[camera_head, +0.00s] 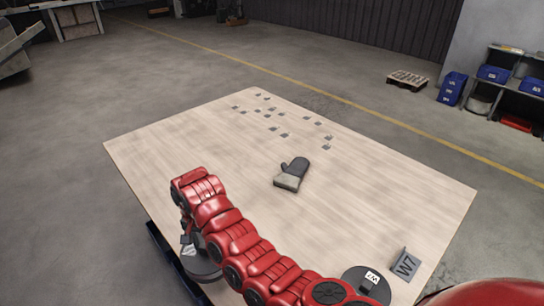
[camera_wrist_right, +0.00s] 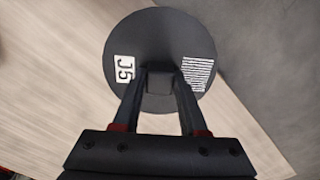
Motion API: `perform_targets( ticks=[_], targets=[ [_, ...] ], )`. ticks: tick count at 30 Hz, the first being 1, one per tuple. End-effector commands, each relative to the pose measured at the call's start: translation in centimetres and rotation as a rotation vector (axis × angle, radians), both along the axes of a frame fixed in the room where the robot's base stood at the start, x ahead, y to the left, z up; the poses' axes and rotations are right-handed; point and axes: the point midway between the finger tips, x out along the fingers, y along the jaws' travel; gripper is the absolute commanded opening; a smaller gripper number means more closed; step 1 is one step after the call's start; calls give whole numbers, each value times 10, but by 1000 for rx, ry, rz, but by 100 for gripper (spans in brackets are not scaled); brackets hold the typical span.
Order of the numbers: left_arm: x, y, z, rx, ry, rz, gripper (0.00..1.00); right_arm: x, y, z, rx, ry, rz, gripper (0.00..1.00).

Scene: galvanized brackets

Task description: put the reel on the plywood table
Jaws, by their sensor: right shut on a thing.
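The reel is a dark round disc with a white "J5" label and a striped label, seen face-on in the right wrist view (camera_wrist_right: 160,40). In the head view the reel (camera_head: 205,271) shows partly, below the bend of my red right arm, overlapping the plywood table's left edge. My right gripper (camera_wrist_right: 160,82) is shut on the reel's middle; in the head view the gripper (camera_head: 189,243) is partly hidden by the arm. The plywood table (camera_head: 215,135) is a large pale top. I cannot tell how high the reel is above it. My left gripper is not in view.
A dark grey mitt (camera_head: 292,173) lies mid-table. Several small metal brackets (camera_head: 272,113) are scattered at the far end. A dark disc with a white label (camera_head: 374,290) is beside my arm. The table's left part is clear.

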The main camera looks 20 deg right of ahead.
Motion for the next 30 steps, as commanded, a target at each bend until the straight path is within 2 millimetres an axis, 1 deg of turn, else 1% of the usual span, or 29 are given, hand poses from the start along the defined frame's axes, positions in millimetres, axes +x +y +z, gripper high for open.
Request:
perform_targets(
  ticks=[1,5,8,12,14,15,18,21,24,27,30],
  targets=[
    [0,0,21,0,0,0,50,-12,7,5,6,2,-45,0],
    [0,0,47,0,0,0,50,-41,10,-4,6,2,-183,0],
    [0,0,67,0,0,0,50,-67,8,-11,2,2,-290,0],
    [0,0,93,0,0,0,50,-109,-1,-18,0,1,-437,0],
    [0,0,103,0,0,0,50,-126,-8,-20,-3,-1,-494,0],
    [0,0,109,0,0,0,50,-138,-12,-22,-4,3,-526,0],
    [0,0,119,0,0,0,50,-160,-22,-24,-4,1,-596,0],
    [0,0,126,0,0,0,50,-174,-30,-25,-1,-2,-645,0],
    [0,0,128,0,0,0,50,-183,-34,-26,-2,-2,-669,0],
    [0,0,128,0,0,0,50,-185,-36,-27,-1,-4,-679,0],
    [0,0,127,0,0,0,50,-179,-42,-28,-3,-6,-682,0]
  ],
)
